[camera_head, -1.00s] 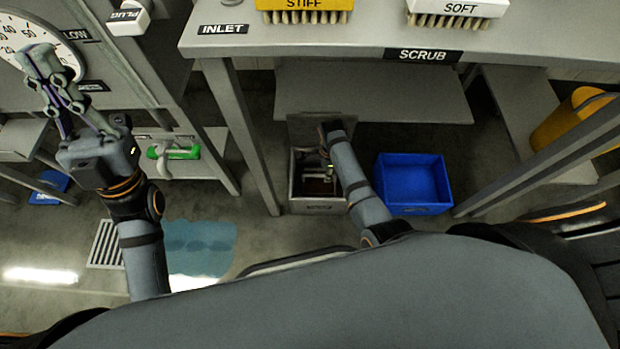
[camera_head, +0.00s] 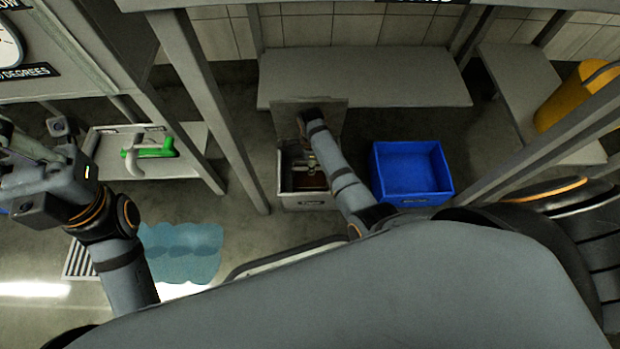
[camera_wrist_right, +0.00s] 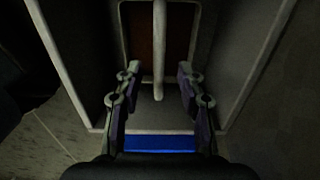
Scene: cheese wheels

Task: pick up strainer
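A grey bin (camera_head: 307,200) stands on the floor under the bench, with a reddish-brown area inside. The wrist view shows this reddish-brown panel (camera_wrist_right: 175,35) with a pale rim. A pale rod (camera_wrist_right: 159,50), possibly the strainer's handle, runs in front of it. My right gripper (camera_wrist_right: 158,80) is open, its fingers apart on either side of the rod's lower end with gaps visible. In the head view my right arm reaches down over the bin, and its fingers are largely hidden. My left gripper (camera_head: 22,155) is at the left edge, away from the bin; its fingers are unclear.
A blue crate (camera_head: 412,197) stands right of the bin. A low grey shelf (camera_head: 365,78) lies behind both. A bench leg (camera_head: 222,120) rises left of the bin. A yellow container (camera_head: 570,95) is at right. A puddle (camera_head: 183,250) lies on the floor.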

